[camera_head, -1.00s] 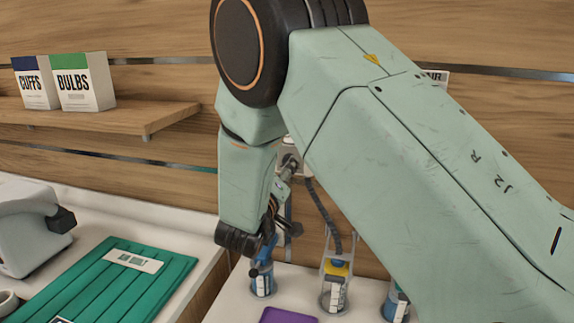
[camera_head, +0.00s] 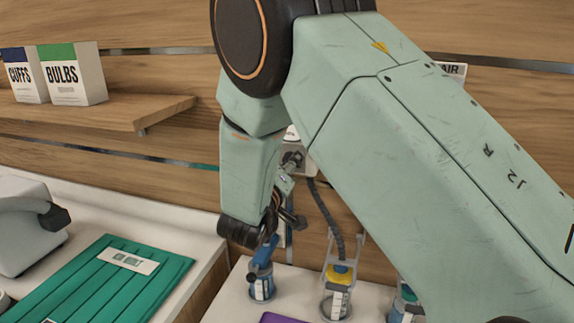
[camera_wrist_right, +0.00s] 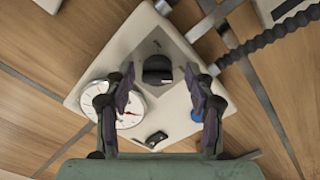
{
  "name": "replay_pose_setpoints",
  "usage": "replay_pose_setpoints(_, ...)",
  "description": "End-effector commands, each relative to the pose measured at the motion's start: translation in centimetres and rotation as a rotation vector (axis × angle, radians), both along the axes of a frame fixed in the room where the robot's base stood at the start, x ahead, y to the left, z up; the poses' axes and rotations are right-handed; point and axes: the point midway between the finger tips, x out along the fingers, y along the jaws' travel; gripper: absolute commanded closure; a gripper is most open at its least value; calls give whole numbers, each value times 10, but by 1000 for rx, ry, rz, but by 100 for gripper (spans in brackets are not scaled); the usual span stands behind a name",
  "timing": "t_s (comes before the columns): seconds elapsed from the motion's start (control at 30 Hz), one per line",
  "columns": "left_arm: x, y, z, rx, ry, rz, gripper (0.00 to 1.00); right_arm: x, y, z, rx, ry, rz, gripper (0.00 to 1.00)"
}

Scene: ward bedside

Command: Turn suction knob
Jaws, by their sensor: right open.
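The suction unit (camera_wrist_right: 184,88) is a pale square panel on the wooden wall, seen close up in the right wrist view. Its dark knob (camera_wrist_right: 157,70) sits near the panel's middle, between and beyond my fingertips. A round white gauge (camera_wrist_right: 128,108) is to the left, partly behind a finger. In the right wrist view my right gripper (camera_wrist_right: 160,82) is open, with one finger on each side of the knob; contact cannot be told. In the head view my right gripper (camera_head: 288,185) is mostly hidden by my arm and points at the unit (camera_head: 293,158). My left gripper is not in view.
A black corrugated hose (camera_head: 325,208) hangs below the unit. Bottles, one with a blue top (camera_head: 262,280) and one with a yellow band (camera_head: 338,285), stand on the white counter below. A green folded pack (camera_head: 105,280) lies at left. A shelf (camera_head: 150,112) holds two boxes.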

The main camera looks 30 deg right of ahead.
Motion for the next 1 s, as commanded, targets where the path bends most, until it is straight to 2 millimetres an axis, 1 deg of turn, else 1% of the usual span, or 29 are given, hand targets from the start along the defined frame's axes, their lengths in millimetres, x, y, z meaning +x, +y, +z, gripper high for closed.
replay_pose_setpoints(0.07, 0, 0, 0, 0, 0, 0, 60, 0, 1, 0, -1, 0, 1, 45)
replay_pose_setpoints(0.1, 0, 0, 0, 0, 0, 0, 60, 0, 1, 0, -1, 0, 1, 47)
replay_pose_setpoints(0.7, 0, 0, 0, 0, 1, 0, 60, 1, -1, 1, 0, -1, 1, 98)
replay_pose_setpoints(0.73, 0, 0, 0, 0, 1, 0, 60, 1, -1, 1, 0, -1, 1, 99)
replay_pose_setpoints(1.0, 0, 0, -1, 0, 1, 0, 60, 1, -1, 1, 20, -28, 0, 100)
